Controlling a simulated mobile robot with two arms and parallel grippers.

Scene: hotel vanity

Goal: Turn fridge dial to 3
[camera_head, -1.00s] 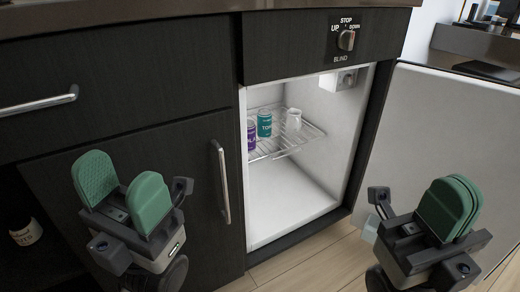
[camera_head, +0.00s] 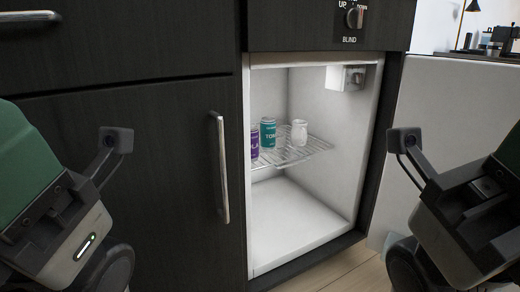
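The fridge dial (camera_head: 358,78) is a small round knob on a white box (camera_head: 338,78) at the upper right inside the open fridge (camera_head: 295,212). Its markings are too small to read. My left gripper (camera_head: 18,150) is at the left edge, with part of a green finger showing. My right gripper (camera_head: 511,150) is at the right edge, with only a sliver of green finger showing. The fingertips of both are cut off by the frame. Neither gripper touches the dial, and both are outside the fridge.
A wire shelf (camera_head: 290,157) holds a purple can (camera_head: 254,144), a teal can (camera_head: 268,133) and a clear glass (camera_head: 299,133). A blind switch knob (camera_head: 354,18) sits above the fridge. The fridge door (camera_head: 440,95) stands open at right. A cabinet handle (camera_head: 220,167) protrudes at left.

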